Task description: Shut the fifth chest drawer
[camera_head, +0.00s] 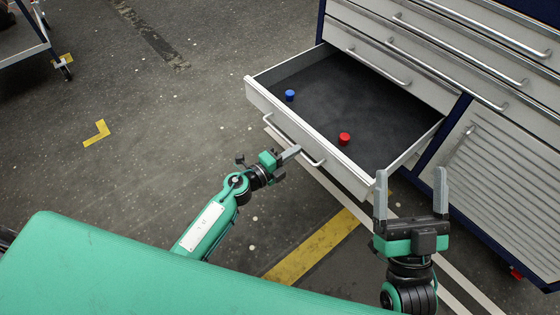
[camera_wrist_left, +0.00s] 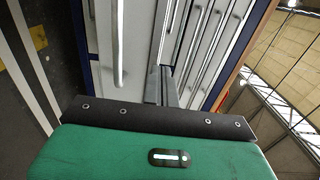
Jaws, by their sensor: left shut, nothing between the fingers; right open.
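The chest drawer (camera_head: 362,171) is pulled out of the grey and blue chest in the head view, showing its dark inside. A blue cylinder (camera_head: 290,95) and a red cylinder (camera_head: 344,139) stand in it. Its bar handle (camera_head: 294,140) runs along the front. My left gripper (camera_head: 295,151) is shut and empty, with its fingertips at or close to the handle; I cannot tell if they touch. In the left wrist view its fingers (camera_wrist_left: 160,86) point towards the grey drawer fronts. My right gripper (camera_head: 411,190) is open and empty, upright near the drawer's right front corner.
Other drawers (camera_head: 440,45) above are shut, with long bar handles. A slatted door (camera_head: 500,170) with a handle is at the right. A cart (camera_head: 25,40) stands at the top left. The floor left of the drawer is clear.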

